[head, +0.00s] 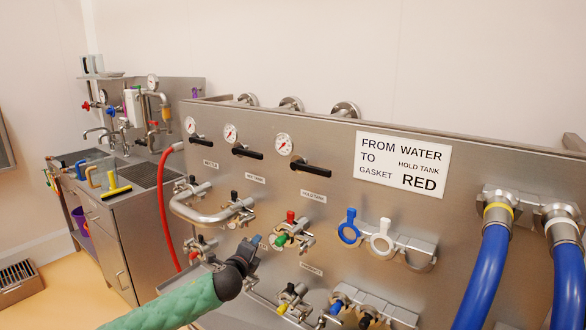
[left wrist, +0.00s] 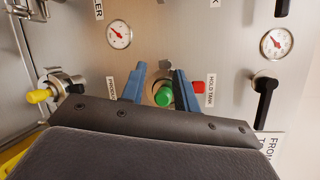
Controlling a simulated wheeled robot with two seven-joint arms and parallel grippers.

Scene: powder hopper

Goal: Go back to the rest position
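My left gripper (head: 256,241) is in front of the steel panel (head: 330,228), its arm in a green sleeve coming from the lower left. In the left wrist view its two blue fingers (left wrist: 160,80) are apart. A green knob (left wrist: 164,98) shows in the gap between them, and a red knob (left wrist: 199,87) is just beside the right finger. In the head view the gripper is just left of and below the green knob (head: 281,240) and the red-capped valve (head: 291,217). I cannot tell whether a finger touches anything. My right gripper is not in view.
Gauges (head: 231,133) and black handles (head: 311,167) line the panel. Blue and white wrenches (head: 350,228) hang right of the gripper. Blue hoses (head: 484,277) stick out at the right. A red hose (head: 167,215) and sink counter (head: 128,184) are left.

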